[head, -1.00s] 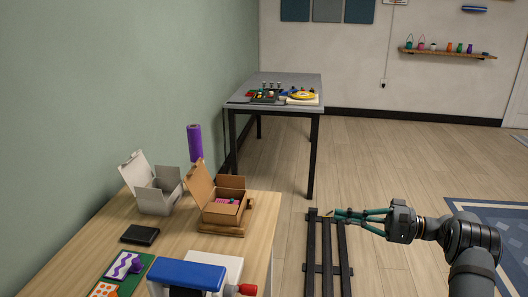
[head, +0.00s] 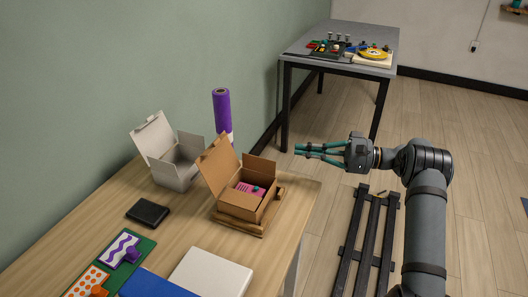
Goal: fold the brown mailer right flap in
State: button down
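The brown mailer (head: 239,206) stands open on a wooden stand (head: 236,228) on the wooden table. Its tall lid (head: 216,165) is raised at the left. A side flap (head: 260,168) stands up at the back right, and another flap at the front right hangs outward. A pink item (head: 249,189) with a small teal part lies inside. My gripper (head: 300,150) has teal fingers pointing left, in the air to the right of and beyond the mailer, touching nothing. The fingers look apart with nothing between them.
A white open box (head: 177,171) stands left of the mailer, and a purple roll (head: 222,112) stands behind. A black wallet-like item (head: 147,212), a white panel (head: 212,274) and a green board (head: 140,252) lie on the table (head: 175,237). A grey table (head: 341,46) stands farther back.

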aim_at(259, 165)
jog(key=s+a+p, duration=0.1)
jog(key=s+a, duration=0.1)
jog(key=a, duration=0.7)
jog(key=shift+s+r+p, duration=0.25)
jog(key=shift+s+p, duration=0.05)
jog(key=shift+s, duration=0.05)
jog(key=shift+d+f+b, duration=0.1)
jog(key=shift+b, duration=0.35)
